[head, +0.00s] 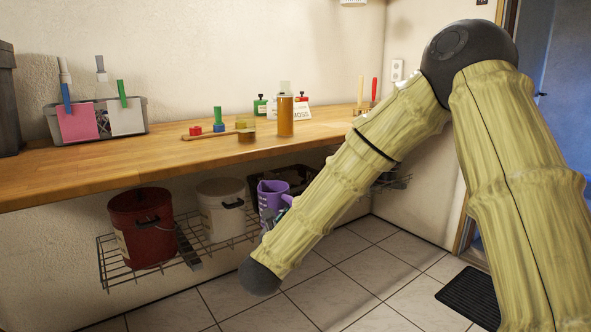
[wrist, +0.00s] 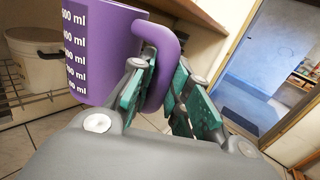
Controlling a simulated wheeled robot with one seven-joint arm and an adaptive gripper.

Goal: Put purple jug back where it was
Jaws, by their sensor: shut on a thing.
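The purple jug (head: 267,194) is below the wooden worktop, at the right end of the wire shelf, partly hidden behind my arm in the head view. In the wrist view the purple jug (wrist: 103,45) stands upright with white millilitre marks on its side, and its curved handle points toward me. My gripper (wrist: 163,92) is shut on the jug's handle, with green finger pads on both sides of it. In the head view my gripper is mostly hidden by my arm. Whether the jug touches the shelf cannot be told.
The wire shelf (head: 113,275) holds a red bucket (head: 142,228) and a white bucket (head: 221,210) left of the jug. A dark crate (head: 297,174) is behind the jug. The wooden worktop (head: 150,158) overhangs them. Tiled floor in front is clear; a dark mat (head: 470,297) lies at right.

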